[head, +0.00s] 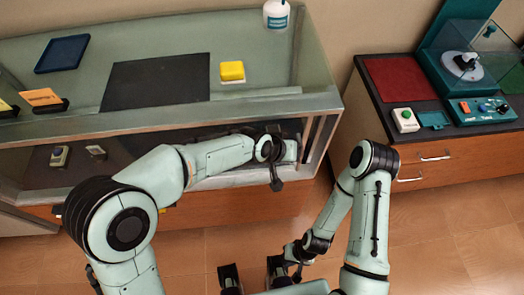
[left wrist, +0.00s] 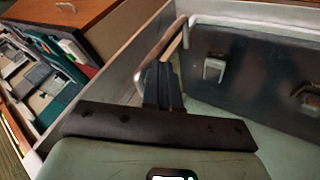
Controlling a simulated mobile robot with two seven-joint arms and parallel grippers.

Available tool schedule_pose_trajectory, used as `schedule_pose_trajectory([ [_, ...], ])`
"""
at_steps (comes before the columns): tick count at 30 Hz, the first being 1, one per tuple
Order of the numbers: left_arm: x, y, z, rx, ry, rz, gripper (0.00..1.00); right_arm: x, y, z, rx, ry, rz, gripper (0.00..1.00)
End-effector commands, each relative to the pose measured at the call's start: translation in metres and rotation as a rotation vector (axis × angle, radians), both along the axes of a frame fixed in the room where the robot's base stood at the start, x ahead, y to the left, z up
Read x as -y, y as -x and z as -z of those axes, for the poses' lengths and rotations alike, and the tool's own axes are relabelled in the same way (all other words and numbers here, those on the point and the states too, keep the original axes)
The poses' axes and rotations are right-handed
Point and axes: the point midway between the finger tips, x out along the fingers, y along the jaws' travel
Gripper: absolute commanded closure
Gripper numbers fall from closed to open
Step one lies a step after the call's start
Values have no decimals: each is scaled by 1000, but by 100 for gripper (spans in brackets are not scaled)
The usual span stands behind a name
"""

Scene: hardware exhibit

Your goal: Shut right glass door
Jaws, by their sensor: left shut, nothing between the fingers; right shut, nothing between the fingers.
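The glass display case (head: 318,88) stands at the left and centre of the head view. Its glass front is partly hidden by my left arm, so the right door's outline and how far it stands open cannot be told. My left gripper (head: 277,183) is shut and empty at the right end of the case front. In the left wrist view its dark fingers (left wrist: 163,88) are beside a silver bar handle (left wrist: 160,52); contact is unclear. My right gripper (head: 288,272) is shut and empty, low in front of the case.
A yellow block (head: 232,71), a dark mat (head: 155,82) and a white bottle (head: 276,14) show at the case top. A wooden cabinet (head: 435,165) with teal devices stands at the right. Tiled floor (head: 440,235) is open in front of it.

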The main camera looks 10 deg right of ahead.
Motion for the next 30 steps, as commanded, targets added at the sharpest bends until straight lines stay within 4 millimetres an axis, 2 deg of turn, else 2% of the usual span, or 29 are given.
schedule_pose_trajectory([
  [1, 13, 2, -1, 2, -1, 5, 100, 0, -1, -3, 1, 0, 0, 100],
  [3, 25, 3, -1, 1, 0, 3, 100, 0, -2, -5, 2, 0, 1, 100],
  [9, 46, 3, 0, 0, 0, 0, 100, 0, -3, -8, 3, 0, 0, 100],
  [25, 54, 5, 0, 0, 5, 0, 100, 0, -3, -8, 3, 0, 0, 100],
  [30, 53, 4, -6, 1, 7, 1, 100, 0, -4, -11, 4, 0, 0, 100],
])
